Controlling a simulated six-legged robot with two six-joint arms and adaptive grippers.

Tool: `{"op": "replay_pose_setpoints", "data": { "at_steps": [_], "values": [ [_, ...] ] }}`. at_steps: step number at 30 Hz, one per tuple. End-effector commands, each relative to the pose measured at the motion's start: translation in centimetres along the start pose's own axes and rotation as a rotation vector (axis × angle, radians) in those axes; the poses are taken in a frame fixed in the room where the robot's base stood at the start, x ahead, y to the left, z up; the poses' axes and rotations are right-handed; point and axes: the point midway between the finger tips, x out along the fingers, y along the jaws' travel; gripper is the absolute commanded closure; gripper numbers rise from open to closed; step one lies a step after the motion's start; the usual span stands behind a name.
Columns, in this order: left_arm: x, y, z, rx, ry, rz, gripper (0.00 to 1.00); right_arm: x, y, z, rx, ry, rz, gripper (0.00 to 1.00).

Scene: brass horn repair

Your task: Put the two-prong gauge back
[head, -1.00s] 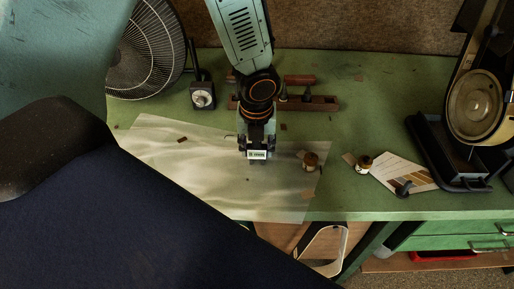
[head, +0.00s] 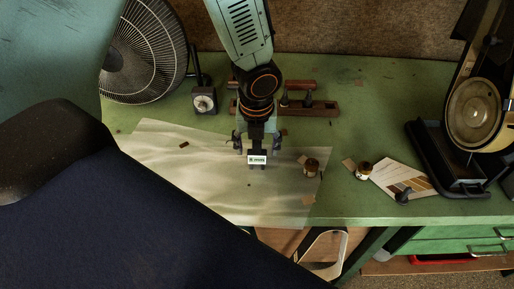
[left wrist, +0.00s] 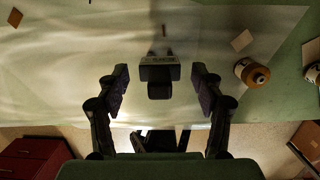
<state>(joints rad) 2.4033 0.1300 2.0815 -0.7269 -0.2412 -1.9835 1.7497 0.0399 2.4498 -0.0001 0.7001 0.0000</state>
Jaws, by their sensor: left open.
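My left gripper (head: 257,142) is over the pale sheet on the bench, its fingers spread apart. It also shows open in the left wrist view (left wrist: 160,82). Between its fingertips is a dark block with a white labelled face (head: 257,160), which may be the two-prong gauge. It also shows in the left wrist view (left wrist: 159,71), with gaps on both sides to the fingers. My right gripper is not in view.
A brown wooden holder (head: 325,109) stands behind the gripper. A dial on a stand (head: 204,100) and a fan (head: 145,55) are at the back left. Small jars (head: 311,168) (head: 363,171) and a card (head: 398,176) lie to the right. The pale sheet (head: 190,175) is mostly clear.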

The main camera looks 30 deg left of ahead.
Motion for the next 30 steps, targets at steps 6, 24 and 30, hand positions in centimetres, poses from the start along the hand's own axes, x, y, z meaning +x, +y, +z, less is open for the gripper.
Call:
{"op": "replay_pose_setpoints", "data": {
  "at_steps": [6, 24, 30],
  "values": [
    [-5.2, 0.0, 0.1, 0.0, -0.003, 0.0, 0.33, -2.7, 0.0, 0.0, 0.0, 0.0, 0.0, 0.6],
    [-9.2, 0.0, 0.0, 0.001, 0.0, 0.001, 0.33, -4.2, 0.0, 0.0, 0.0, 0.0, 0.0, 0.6],
    [-9.2, 0.0, 0.0, 0.001, 0.0, 0.001, 0.33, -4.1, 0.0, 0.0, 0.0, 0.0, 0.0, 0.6]
  ]
}}
